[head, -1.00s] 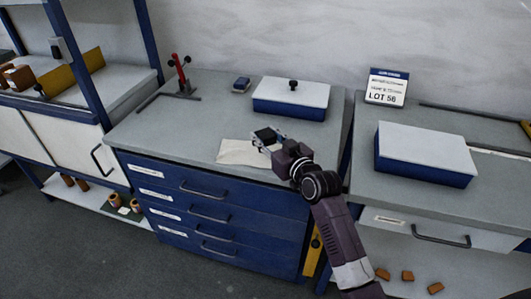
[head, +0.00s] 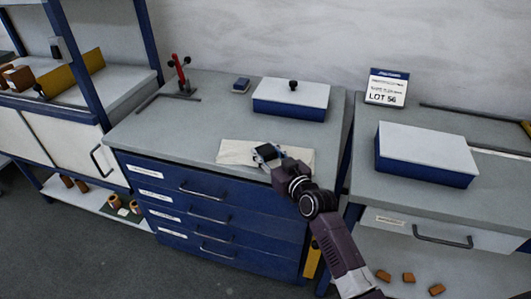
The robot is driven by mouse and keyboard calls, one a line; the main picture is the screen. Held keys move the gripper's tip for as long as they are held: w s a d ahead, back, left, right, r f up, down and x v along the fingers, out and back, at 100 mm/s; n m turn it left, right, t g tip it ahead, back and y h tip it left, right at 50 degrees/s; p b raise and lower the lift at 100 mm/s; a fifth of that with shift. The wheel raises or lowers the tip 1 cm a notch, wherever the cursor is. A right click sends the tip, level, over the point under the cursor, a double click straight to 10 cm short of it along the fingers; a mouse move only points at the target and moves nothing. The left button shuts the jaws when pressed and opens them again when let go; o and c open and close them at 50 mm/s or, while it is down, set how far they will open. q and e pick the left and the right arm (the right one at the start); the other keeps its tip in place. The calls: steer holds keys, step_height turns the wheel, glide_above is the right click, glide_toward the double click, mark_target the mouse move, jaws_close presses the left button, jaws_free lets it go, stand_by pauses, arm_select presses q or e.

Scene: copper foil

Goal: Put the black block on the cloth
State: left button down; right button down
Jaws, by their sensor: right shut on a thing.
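The black block (head: 266,152) is held at the tip of my right gripper (head: 272,158), which is shut on it. Both are over the cream cloth (head: 235,151), which lies flat on the grey top of the blue drawer cabinet near its front edge. The block covers part of the cloth. I cannot tell whether the block touches the cloth or is just above it. My arm comes up from the lower right. My left gripper is not in view.
A blue box with a white lid and black knob (head: 291,98) stands behind the cloth. A small dark blue block (head: 241,85) and a red clamp stand (head: 181,76) are at the back left. Another lidded blue box (head: 425,154) is on the right bench.

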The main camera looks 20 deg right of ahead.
steer(key=shift+s+f, duration=0.2)
steer(key=shift+f, duration=0.6)
steer(key=c, duration=1.3)
jaws_free()
steer(key=shift+a+f, duration=0.1)
steer(key=shift+f, duration=0.1)
steer(key=shift+r, duration=0.25)
steer(key=shift+r+p, duration=0.35)
steer(key=shift+r, duration=0.15)
steer(key=v, duration=1)
steer(key=shift+s+r+b, duration=0.1)
steer(key=shift+s+b, duration=0.05)
steer(key=shift+b, duration=0.15)
steer(key=shift+v, duration=0.75)
steer(key=shift+r, duration=0.15)
